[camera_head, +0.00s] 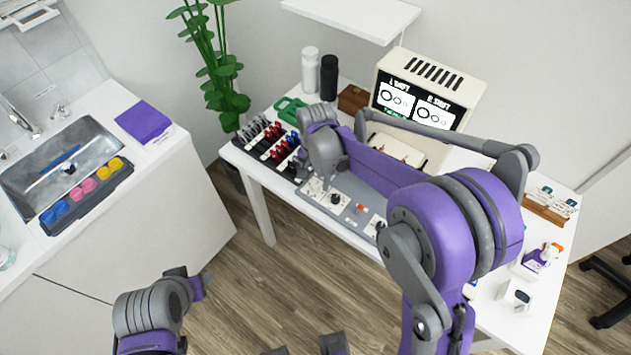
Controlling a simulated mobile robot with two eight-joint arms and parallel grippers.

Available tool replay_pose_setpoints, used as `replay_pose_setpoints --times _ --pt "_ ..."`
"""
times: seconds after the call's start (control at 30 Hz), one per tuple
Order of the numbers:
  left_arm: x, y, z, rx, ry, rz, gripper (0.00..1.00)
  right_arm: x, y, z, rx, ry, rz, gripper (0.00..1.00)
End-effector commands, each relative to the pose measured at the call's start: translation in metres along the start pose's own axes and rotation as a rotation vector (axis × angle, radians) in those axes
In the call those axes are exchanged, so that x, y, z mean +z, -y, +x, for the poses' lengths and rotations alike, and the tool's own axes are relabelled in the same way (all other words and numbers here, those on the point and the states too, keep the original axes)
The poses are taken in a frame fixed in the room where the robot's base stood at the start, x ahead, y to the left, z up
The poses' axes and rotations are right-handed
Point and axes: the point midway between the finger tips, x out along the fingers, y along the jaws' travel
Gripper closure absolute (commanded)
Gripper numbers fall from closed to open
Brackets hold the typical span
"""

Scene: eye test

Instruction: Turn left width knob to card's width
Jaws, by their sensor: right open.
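A grey control panel (345,192) with small knobs and white plates lies on the white table. A knob (335,198) sits on its left plate, and an orange knob (360,208) sits further right; I cannot tell which is the width knob. A box with a screen (418,105) behind shows two cards with ring drawings; their text is too small to read fully. My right gripper (326,184) points down over the left part of the panel, open; its fingertips are small and partly hidden by the arm. My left gripper (196,284) is low at the left, over the floor, away from the table.
A rack of red, black and blue tools (270,142) and a green item (290,110) stand left of the panel. White and black bottles (329,78) and a brown box (353,99) stand behind. A sink counter (150,220) is at far left.

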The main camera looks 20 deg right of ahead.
Motion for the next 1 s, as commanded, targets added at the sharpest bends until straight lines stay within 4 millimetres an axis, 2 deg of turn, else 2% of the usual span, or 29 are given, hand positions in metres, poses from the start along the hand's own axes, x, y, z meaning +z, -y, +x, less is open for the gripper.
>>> replay_pose_setpoints --times 0.13,0.43,0.47,0.7,0.8,1.0 --pt "0.0006 0.0 0.0006 0.0 0.0 0.0 0.5 -0.0001 -0.0001 0.0116 0.0 0.0 0.0 0.38" --pt "0.0006 0.0 0.0006 0.0 0.0 0.0 0.5 -0.0001 -0.0001 0.0136 0.0 0.0 0.0 0.38" --pt "0.0006 0.0 0.0006 0.0 0.0 0.0 0.5 -0.0001 -0.0001 0.0136 0.0 0.0 0.0 0.42" --pt "0.0006 0.0 0.0006 0.0 0.0 0.0 0.5 0.0 -0.0001 0.0135 0.0 0.0 0.0 0.85" --pt "0.0006 0.0 0.0006 0.0 0.0 0.0 0.5 0.0 -0.0001 0.0134 0.0 0.0 0.0 1.0" --pt "0.0006 0.0 0.0006 0.0 0.0 0.0 0.5 0.0 -0.0001 0.0134 0.0 0.0 -0.001 1.0"
